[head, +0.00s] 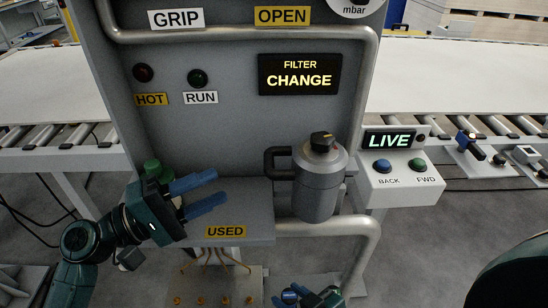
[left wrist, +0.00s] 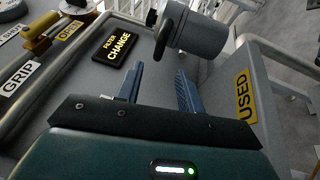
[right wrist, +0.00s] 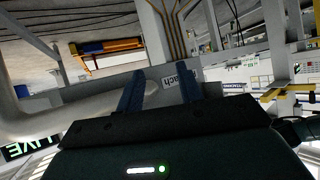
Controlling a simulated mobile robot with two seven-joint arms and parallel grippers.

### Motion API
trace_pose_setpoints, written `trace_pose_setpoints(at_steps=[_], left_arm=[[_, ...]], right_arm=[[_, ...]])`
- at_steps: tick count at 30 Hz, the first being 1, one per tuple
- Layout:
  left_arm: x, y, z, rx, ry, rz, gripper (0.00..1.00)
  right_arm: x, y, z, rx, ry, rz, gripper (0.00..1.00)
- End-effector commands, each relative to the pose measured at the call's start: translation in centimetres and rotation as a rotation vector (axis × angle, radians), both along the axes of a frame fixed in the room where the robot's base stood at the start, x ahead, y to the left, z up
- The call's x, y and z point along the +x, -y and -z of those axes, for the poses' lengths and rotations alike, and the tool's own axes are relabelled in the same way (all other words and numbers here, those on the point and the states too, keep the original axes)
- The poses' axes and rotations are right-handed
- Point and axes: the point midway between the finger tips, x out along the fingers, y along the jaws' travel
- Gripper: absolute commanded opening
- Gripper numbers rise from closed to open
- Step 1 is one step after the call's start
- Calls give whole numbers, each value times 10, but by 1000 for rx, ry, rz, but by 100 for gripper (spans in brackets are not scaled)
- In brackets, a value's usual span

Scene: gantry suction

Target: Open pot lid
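The pot (head: 318,183) is a grey cylindrical canister mounted at the panel's lower right, with a dark side pipe on its left. The pot also shows at the top of the left wrist view (left wrist: 199,34). My left gripper (head: 212,190) is open and empty, left of the pot and above the USED shelf, its blue fingers pointing toward the pot without touching it. My right gripper (head: 292,295) is low, below the pot; its fingers are apart and empty in the right wrist view (right wrist: 160,88).
The shelf marked USED (head: 258,229) juts out below the panel. A metal tube frame (head: 368,100) runs around the panel. A control box (head: 400,180) with BACK and FWD buttons stands right of the pot. A FILTER CHANGE display (head: 300,75) is lit above. A roller conveyor (head: 460,130) lies behind.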

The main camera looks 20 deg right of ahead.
Motion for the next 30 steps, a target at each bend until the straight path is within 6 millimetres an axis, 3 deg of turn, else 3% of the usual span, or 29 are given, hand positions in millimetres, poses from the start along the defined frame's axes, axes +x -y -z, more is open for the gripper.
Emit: trace_pose_setpoints(at_steps=[7, 15, 21, 30], left_arm=[[6, 52, -13, -2, 2, 2, 38], [11, 97, -18, 1, 1, 1, 38], [13, 110, -18, 1, 2, 0, 38], [13, 111, -18, 2, 3, 0, 36]], right_arm=[[-1, -1, -14, -20, 0, -8, 36], [-2, 6, -10, -35, -27, 7, 36], [-2, 8, -8, -36, -36, 17, 36], [-2, 8, -7, -36, -39, 18, 36]])
